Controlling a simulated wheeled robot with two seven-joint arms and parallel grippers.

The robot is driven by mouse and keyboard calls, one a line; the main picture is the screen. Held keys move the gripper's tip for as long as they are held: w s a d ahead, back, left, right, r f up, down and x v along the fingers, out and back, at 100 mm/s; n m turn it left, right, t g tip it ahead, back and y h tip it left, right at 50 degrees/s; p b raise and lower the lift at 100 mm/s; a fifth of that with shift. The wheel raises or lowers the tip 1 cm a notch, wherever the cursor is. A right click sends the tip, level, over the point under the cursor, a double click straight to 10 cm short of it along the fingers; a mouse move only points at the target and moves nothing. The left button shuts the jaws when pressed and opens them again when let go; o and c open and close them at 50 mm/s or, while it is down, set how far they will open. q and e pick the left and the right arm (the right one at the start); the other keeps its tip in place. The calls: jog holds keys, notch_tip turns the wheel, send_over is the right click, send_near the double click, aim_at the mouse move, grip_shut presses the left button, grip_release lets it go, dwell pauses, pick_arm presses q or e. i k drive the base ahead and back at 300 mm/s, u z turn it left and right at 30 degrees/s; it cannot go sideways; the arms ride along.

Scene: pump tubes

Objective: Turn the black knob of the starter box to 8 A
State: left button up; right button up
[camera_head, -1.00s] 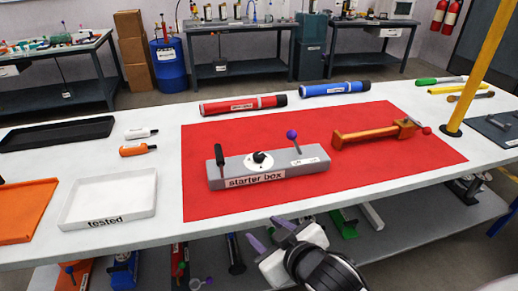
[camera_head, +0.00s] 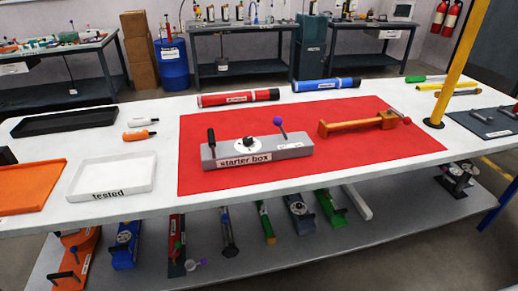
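The grey starter box (camera_head: 258,152) lies on the red mat (camera_head: 350,157) in the middle of the table. Its label faces me. The black knob (camera_head: 249,147) sits on a white round dial (camera_head: 238,143) on top of the box. The dial's marks are too small to read, so I cannot tell the setting. A black upright handle (camera_head: 211,138) stands at the box's left end and a purple-balled lever (camera_head: 279,124) at its right. Neither of my grippers shows in the head view.
An orange clamp (camera_head: 360,123) lies on the mat's right part. A red tube (camera_head: 238,97) and a blue tube (camera_head: 326,85) lie behind it. A white tray (camera_head: 112,176) stands left; a yellow post (camera_head: 470,62) rises at the right. The mat's front is clear.

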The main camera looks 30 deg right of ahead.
aim_at(247, 141)
jog(key=u, duration=0.05)
jog(key=k, duration=0.7)
jog(key=z, duration=0.8)
jog(key=i, duration=1.35)
jog(key=u, duration=0.3)
